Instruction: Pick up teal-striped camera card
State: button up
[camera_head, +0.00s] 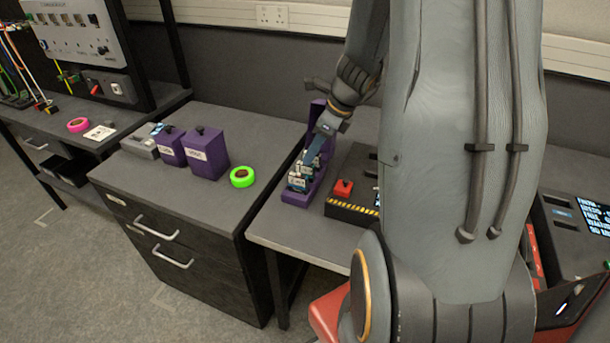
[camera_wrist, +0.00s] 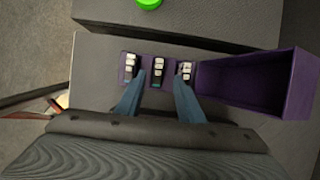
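Several small black-and-white camera cards stand in a purple tray (camera_head: 297,197). In the wrist view they show as a row of three: a left card (camera_wrist: 130,66), a middle card (camera_wrist: 158,69) and a right card (camera_wrist: 185,69). The middle card shows a teal patch at its lower end; the other cards' stripes are too small to tell. My gripper (camera_wrist: 160,77) is open, its two blue fingers apart on either side of the middle card. In the head view, my gripper (camera_head: 314,156) is over the tray and partly hides the cards.
The deep, empty purple bin part (camera_wrist: 250,82) lies right of the cards in the wrist view. A black box with a red button (camera_head: 343,188) stands close to the tray. Green tape (camera_head: 242,177) and purple boxes (camera_head: 206,152) sit on the left cabinet.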

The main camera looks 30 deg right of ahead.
aim_at(305, 168)
jog(key=x, duration=0.7)
jog(key=shift+s+f, duration=0.2)
jog(key=shift+f, duration=0.05)
grip_shut()
